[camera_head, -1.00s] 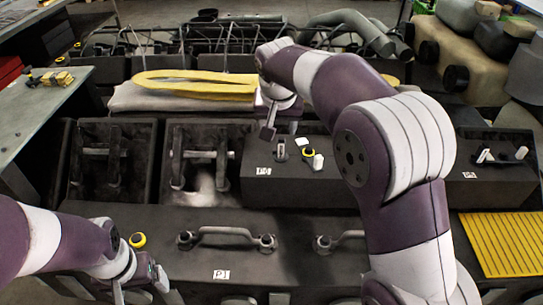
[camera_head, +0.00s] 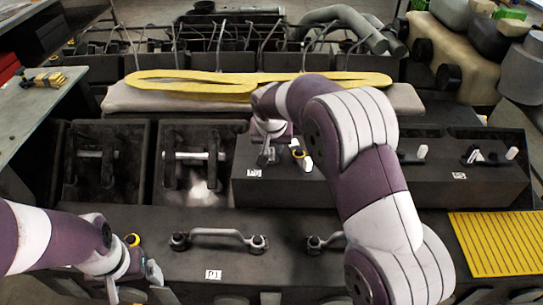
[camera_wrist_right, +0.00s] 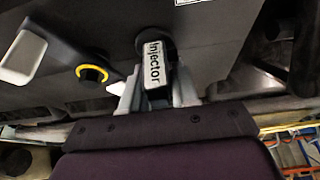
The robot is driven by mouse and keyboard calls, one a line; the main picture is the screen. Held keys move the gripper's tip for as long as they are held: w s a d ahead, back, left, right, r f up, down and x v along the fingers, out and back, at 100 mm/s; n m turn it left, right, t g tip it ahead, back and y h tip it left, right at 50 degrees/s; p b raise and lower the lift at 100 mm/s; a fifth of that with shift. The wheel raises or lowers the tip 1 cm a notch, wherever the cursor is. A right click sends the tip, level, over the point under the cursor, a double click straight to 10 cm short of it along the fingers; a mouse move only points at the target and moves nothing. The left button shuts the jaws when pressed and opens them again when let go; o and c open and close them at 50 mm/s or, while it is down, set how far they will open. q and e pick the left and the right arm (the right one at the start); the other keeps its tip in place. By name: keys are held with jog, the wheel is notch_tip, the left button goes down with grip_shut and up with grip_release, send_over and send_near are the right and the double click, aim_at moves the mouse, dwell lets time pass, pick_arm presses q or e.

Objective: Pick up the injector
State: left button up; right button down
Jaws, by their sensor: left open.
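The injector (camera_wrist_right: 154,64), with a white label reading "Injector", stands in a dark block in the right wrist view. My right gripper (camera_wrist_right: 158,88) has its pale fingers on either side of it; whether they press on it I cannot tell. In the head view my right gripper (camera_head: 267,156) is low over the left end of the raised dark block (camera_head: 310,186) and largely hides the injector. My left gripper (camera_head: 134,284) is open and empty at the lower left, over the front of the engine.
Beside the injector are a yellow-ringed part (camera_wrist_right: 92,74) and a pale upright piece (camera_head: 307,163). A folded yellow gasket (camera_head: 190,82) lies behind on a pale pad. A yellow ribbed mat (camera_head: 495,240) is at right.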

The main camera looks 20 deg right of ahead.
jog(key=shift+s+f, duration=0.1)
jog(key=shift+r, duration=0.35)
jog(key=r, duration=0.4)
jog(key=r+b, duration=0.1)
jog(key=r, duration=0.4)
jog(key=shift+s+a+r, duration=0.1)
jog(key=shift+s, duration=0.1)
jog(key=shift+r, duration=0.2)
notch_tip(320, 180, up, 12)
jog(key=p, duration=1.1)
jog(key=shift+f, duration=0.25)
jog(key=shift+w, duration=0.15)
